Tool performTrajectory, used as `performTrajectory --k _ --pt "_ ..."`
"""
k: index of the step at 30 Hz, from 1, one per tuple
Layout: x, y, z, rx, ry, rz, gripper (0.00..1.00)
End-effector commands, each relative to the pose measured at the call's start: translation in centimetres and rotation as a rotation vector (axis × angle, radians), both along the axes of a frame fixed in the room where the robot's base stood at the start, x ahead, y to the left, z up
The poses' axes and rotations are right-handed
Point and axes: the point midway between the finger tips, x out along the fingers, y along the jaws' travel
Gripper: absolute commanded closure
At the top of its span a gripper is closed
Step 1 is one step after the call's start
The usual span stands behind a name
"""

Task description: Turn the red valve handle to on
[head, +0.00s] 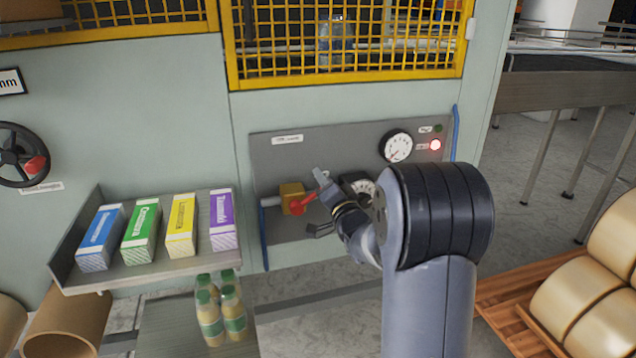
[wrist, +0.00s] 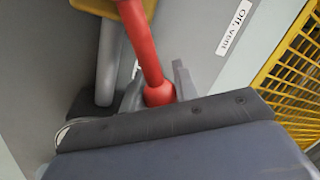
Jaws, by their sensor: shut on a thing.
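The red valve handle (head: 304,201) sticks out from a yellow valve body (head: 291,197) on the grey panel, slanting up to the right. My gripper (head: 320,204) is at the handle's outer end, in front of the panel. In the wrist view the red handle (wrist: 146,52) runs down between the fingers, and my gripper (wrist: 158,88) is shut on its rounded end. The yellow valve body (wrist: 132,12) shows only in part at the top. A white label (wrist: 235,27) lies on the panel beside the handle.
The grey panel (head: 270,155) also carries a white gauge (head: 396,147), a lit red lamp (head: 435,145) and a dark dial (head: 360,187), partly hidden by my arm. A shelf (head: 150,276) with coloured boxes stands left. A yellow mesh guard (head: 345,78) is above.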

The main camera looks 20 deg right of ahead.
Motion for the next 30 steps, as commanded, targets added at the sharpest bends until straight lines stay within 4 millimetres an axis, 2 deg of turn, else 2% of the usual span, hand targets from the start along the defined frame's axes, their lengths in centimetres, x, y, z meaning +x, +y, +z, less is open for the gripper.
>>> performTrajectory --k 3,12,28,29,30 --pt "0.0 -0.4 -0.9 0.070 0.002 -0.001 1.00" --pt "0.0 -0.9 -1.6 0.180 0.002 -0.001 1.00" --pt "0.0 -0.9 -1.7 0.204 0.003 -0.001 1.00" --pt "0.0 -0.9 -1.7 0.203 0.003 -0.002 0.71" --pt "0.0 -0.9 -1.7 0.203 0.003 -0.002 0.67"
